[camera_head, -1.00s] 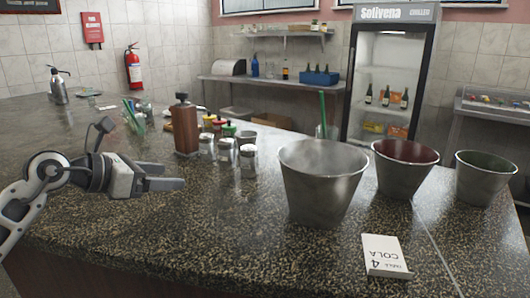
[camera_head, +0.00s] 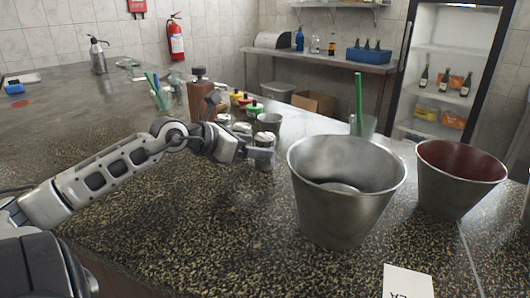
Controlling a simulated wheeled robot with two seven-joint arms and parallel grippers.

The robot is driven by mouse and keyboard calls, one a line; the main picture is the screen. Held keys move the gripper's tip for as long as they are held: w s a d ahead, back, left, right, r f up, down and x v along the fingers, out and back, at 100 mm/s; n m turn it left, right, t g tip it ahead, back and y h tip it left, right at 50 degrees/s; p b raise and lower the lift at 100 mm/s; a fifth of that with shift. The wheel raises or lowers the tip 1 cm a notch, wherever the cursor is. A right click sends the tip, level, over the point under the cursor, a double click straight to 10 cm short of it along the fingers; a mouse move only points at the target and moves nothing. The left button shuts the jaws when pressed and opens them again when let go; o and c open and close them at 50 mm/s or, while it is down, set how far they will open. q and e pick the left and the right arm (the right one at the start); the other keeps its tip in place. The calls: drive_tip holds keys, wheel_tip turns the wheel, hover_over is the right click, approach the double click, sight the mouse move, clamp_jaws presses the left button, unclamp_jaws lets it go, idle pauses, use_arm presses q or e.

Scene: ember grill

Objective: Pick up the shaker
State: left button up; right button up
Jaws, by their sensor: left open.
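Several small glass shakers with metal lids stand on the speckled counter (camera_head: 150,225) near the middle of the head view. The front shaker (camera_head: 266,138) is the nearest to my left gripper (camera_head: 263,155). The fingers are open and overlap this shaker's body in the picture, hiding part of it; I cannot tell whether they touch it. The other shakers (camera_head: 241,128) stand just behind and to the left, partly hidden by the gripper. My right gripper is not in view.
A large metal bucket (camera_head: 345,205) stands close right of the gripper, with a red-lined bucket (camera_head: 458,180) beyond it. A small cup (camera_head: 268,122) and several coloured-cap jars (camera_head: 254,107) stand behind the shakers. A white card (camera_head: 407,284) lies in front. The counter's left front is clear.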

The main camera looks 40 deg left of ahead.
sight(271, 148)
use_arm(q)
drive_tip(key=shift+x, duration=2.45)
drive_tip(key=shift+w+d+f, duration=0.1)
drive_tip(key=shift+w+f, duration=0.2)
drive_tip(key=shift+w, duration=0.25)
drive_tip(key=c, duration=0.9)
